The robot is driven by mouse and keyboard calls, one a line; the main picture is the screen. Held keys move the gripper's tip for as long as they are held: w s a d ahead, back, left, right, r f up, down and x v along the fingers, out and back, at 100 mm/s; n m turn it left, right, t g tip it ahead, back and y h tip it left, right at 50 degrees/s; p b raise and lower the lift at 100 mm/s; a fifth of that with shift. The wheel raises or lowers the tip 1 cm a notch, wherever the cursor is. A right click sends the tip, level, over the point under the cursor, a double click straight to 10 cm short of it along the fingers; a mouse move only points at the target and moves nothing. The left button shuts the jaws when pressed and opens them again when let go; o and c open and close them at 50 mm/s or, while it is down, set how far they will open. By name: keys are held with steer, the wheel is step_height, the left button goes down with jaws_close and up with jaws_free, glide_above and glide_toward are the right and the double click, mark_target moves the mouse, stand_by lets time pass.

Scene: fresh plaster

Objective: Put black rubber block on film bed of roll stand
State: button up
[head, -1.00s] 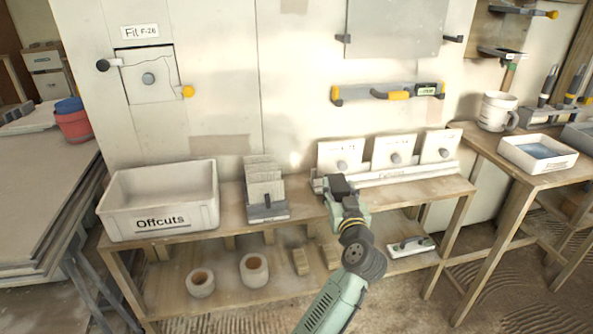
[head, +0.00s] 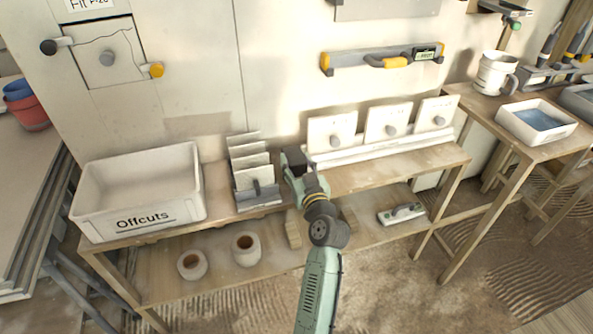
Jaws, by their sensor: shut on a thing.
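My gripper (head: 293,161) is over the back bench, just right of the slotted rack of plates. It is seen from behind and above. A dark blocky shape at its tip fits the black rubber block, but it is hard to tell apart from the dark fingers. The gripper is shut on it. I cannot make out a roll stand or its film bed in this view.
The bench (head: 365,181) carries an Offcuts bin (head: 150,215) at left, the rack of plates (head: 256,192) and a rail (head: 385,147) with knobbed plates. A side table (head: 480,105) holds a mug and tray.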

mark_target(299, 175)
steer(key=shift+f, duration=1.65)
steer(key=shift+f+b, duration=0.25)
steer(key=shift+b, duration=0.05)
steer(key=o, duration=1.3)
steer(key=shift+r, duration=0.15)
